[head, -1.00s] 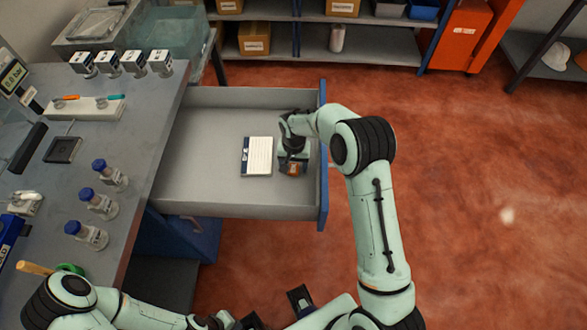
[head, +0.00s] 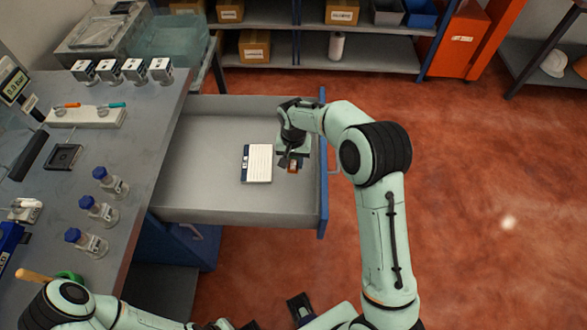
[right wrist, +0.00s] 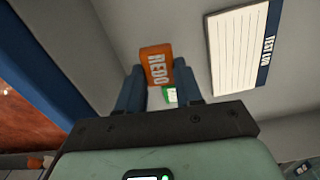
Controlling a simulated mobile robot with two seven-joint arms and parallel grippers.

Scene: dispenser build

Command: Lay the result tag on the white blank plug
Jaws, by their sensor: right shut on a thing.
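My right gripper (head: 290,160) is over the open drawer, near its right end. It is shut on an orange tag (right wrist: 157,66) that reads REDO. The tag also shows as a small orange patch in the head view (head: 293,167). A green tag (right wrist: 170,95) shows behind it, between the fingers, partly hidden; I cannot tell how far below it is. I cannot make out the white blank plug for certain in either view. My left arm lies along the bottom left of the head view; its gripper is at the lower edge, and its fingers are unclear.
A white lined card (head: 257,163) lies in the grey drawer (head: 205,180). The bench (head: 140,145) at left holds blue-capped bottles (head: 100,210), a white strip (head: 88,118) with an orange and a teal piece, a black square tray (head: 63,157) and several white-and-black cubes (head: 134,67).

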